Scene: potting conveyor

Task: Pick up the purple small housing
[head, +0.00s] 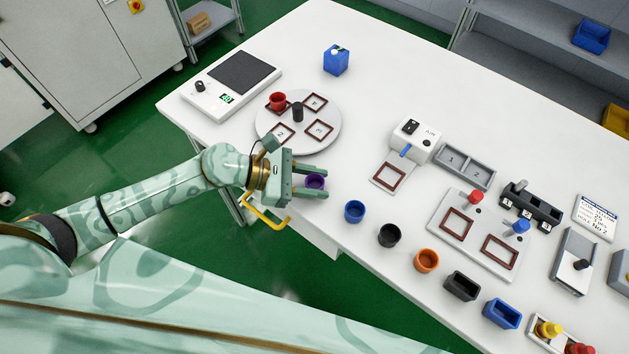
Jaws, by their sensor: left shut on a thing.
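The purple small housing (315,181) is a small round cup near the front edge of the white table. My left gripper (314,182) reaches in from the left and is shut on the housing, with one finger on each side of it. I cannot tell whether the housing touches the table. My right gripper is not in view.
A round turntable (270,126) with a red housing (278,101) stands just behind my gripper. To the right are a blue housing (354,211), a black one (389,235) and an orange one (427,260). A white device (416,139) stands further back.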

